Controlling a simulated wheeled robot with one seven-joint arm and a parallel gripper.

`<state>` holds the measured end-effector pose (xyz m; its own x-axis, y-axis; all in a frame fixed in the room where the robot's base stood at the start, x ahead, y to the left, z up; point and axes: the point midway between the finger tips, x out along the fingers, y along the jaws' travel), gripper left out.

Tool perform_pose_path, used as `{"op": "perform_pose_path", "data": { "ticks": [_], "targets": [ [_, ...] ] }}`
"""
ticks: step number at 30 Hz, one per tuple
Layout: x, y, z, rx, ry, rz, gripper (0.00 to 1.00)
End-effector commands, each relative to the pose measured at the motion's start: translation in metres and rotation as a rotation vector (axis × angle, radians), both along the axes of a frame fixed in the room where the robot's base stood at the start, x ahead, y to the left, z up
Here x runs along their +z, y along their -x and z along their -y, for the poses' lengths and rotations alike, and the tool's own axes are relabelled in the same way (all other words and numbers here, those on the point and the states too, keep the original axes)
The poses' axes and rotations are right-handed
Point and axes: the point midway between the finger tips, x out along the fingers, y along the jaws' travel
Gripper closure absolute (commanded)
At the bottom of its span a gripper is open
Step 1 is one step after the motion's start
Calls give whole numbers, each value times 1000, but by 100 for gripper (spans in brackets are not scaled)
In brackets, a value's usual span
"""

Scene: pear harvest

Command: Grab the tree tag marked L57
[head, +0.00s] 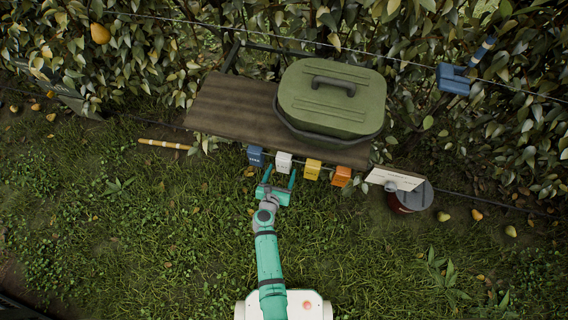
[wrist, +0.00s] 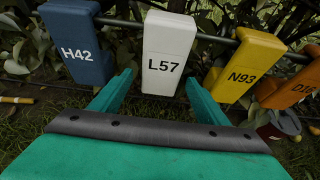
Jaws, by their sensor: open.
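The white tag marked L57 (wrist: 168,55) hangs on a dark rail, between a blue tag marked H42 (wrist: 76,42) and a yellow tag marked N93 (wrist: 243,65). In the head view the white tag (head: 284,162) hangs at the front edge of the wooden board. My gripper (head: 279,175) is open and empty just in front of it. In the wrist view its two teal fingers (wrist: 155,92) point toward the white tag, one to each side of its lower part. I cannot tell whether they touch it.
An orange tag (head: 341,176) hangs to the right of the yellow one. A green lidded box (head: 331,98) sits on the wooden board (head: 225,113). A white sign (head: 394,179) and a grey-lidded pot (head: 413,197) stand at right. Open grass lies in front.

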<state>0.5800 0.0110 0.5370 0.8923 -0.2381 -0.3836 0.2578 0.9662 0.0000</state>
Motion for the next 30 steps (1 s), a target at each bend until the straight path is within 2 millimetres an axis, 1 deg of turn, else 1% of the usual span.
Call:
{"op": "perform_pose_path", "data": {
  "ticks": [1, 3, 7, 12, 18, 19, 20, 21, 23, 24, 25, 30],
  "targets": [
    [-1, -9, 2, 0, 1, 3, 31],
    [-4, -18, 5, -1, 0, 2, 31],
    [-10, -32, 9, -2, 1, 2, 31],
    [-13, -40, 11, -1, 1, 2, 31],
    [-14, -40, 11, 0, 0, 1, 31],
    [-14, -40, 11, 0, 0, 1, 34],
    [-14, -40, 11, 0, 0, 1, 41],
    [-14, -40, 11, 0, 0, 1, 50],
    [-14, -40, 11, 0, 0, 1, 65],
    [-14, -40, 11, 0, 0, 1, 74],
    [-14, -39, 11, 0, 0, 1, 76],
    [-14, -39, 11, -1, 0, 2, 76]
  ]
}}
